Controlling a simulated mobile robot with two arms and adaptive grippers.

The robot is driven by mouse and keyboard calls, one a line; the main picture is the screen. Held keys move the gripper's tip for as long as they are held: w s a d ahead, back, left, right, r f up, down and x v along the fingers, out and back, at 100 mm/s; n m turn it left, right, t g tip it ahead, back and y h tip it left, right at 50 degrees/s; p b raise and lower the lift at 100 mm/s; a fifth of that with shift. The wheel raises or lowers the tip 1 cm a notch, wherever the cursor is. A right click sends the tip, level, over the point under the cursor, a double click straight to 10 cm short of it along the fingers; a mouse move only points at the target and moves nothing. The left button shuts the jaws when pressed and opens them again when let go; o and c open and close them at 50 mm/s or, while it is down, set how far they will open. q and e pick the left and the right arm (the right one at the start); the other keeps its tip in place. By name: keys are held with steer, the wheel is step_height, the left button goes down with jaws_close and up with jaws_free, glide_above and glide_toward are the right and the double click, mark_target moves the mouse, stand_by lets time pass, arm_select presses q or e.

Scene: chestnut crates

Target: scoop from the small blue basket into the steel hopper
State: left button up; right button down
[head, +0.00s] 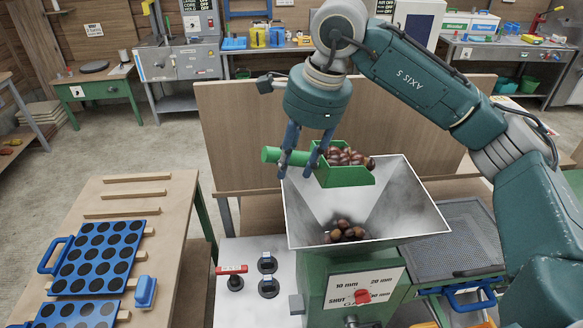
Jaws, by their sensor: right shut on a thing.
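My right gripper (300,160) is shut on a green scoop (345,177) and holds it near its handle, which sticks out to the left. The scoop is heaped with brown chestnuts (346,157) and is above the steel hopper (410,215), over its back left part. The scoop looks roughly level. Several chestnuts (345,231) lie at the bottom of the hopper. The hopper sits on a green machine. I cannot make out the small blue basket. My left gripper is not in view.
A wooden table (150,205) at left carries blue trays with round holes (105,255). Levers and switches (267,265) sit left of the hopper. A mesh tray (450,240) is to its right. A wooden panel (240,120) stands behind. Benches line the back wall.

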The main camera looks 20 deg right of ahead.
mark_target(304, 154)
steer(key=shift+w+d+r+y+b, duration=0.1)
steer(key=shift+d+r+y+b, duration=0.3)
steer(key=shift+d+r+y, duration=0.65)
steer(key=shift+d+y, duration=0.05)
steer(key=shift+d, duration=0.05)
steer(key=shift+d+r+y+b, duration=0.65)
steer(key=shift+d+r+y, duration=0.05)
steer(key=shift+r+y, duration=0.15)
steer(key=shift+d+r+m+y+b, duration=0.3)
steer(key=shift+d+r+y+b, duration=0.15)
steer(key=shift+d+r+y, duration=0.3)
arm_select(q)
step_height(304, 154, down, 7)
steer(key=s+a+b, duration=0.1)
steer(key=b, duration=0.2)
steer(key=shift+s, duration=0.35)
arm_select(e)
steer(key=d+r+y, duration=0.4)
steer(key=d, duration=0.3)
steer(key=shift+s+d+m+t+y, duration=0.15)
steer(key=shift+s+m+t+y, duration=0.15)
steer(key=shift+t+y, duration=0.1)
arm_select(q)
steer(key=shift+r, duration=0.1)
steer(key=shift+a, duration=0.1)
